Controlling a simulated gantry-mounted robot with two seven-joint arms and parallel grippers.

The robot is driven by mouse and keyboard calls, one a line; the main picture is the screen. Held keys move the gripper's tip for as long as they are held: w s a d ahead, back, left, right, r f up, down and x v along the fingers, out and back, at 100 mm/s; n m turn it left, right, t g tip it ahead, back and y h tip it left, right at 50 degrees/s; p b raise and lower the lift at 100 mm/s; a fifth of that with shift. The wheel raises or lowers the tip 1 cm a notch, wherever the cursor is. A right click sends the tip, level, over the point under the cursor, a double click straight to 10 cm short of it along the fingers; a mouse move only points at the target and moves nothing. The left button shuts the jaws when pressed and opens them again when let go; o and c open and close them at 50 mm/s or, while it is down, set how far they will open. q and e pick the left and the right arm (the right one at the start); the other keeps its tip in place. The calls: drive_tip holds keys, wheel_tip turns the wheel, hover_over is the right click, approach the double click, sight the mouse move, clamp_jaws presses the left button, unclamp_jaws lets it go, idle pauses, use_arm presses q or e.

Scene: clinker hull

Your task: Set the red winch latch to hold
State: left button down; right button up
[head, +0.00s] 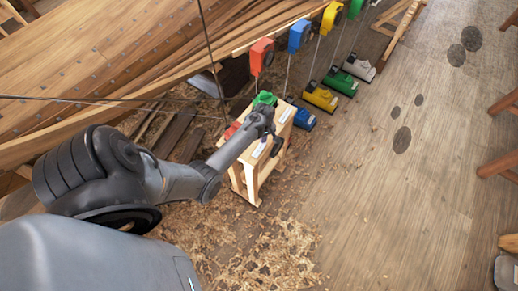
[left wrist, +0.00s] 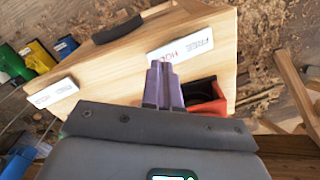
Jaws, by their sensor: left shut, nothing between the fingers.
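The red winch latch part (left wrist: 208,98) shows in the left wrist view as a red housing with a dark opening, just right of my fingers. A white label (left wrist: 180,46) reading FREE and HOLD lies beyond it. My left gripper (left wrist: 164,72) is shut and empty, its fingertips over the wooden stand beside the red part. Whether they touch it I cannot tell. In the head view my left gripper (head: 266,122) is over the wooden stand (head: 248,177), and a bit of red (head: 232,130) shows left of it. The lever position is hidden. My right gripper is not in view.
A green part (head: 265,98) sits on the stand near my gripper. A black handle (left wrist: 118,30) is on the stand. The wooden hull fills the left; floor at right is mostly clear.

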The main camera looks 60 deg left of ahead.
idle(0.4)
use_arm(q)
drive_tip(key=shift+f+b, duration=0.45)
drive_tip(key=shift+f, duration=0.15)
drive_tip(key=shift+f+b, duration=0.5)
drive_tip(key=shift+f, duration=0.35)
idle(0.5)
drive_tip(key=shift+r+p, duration=0.65)
drive_tip(key=shift+p, duration=0.05)
wheel_tip(320, 180, up, 6)
drive_tip(key=p, duration=0.6)
drive_tip(key=shift+f, duration=0.1)
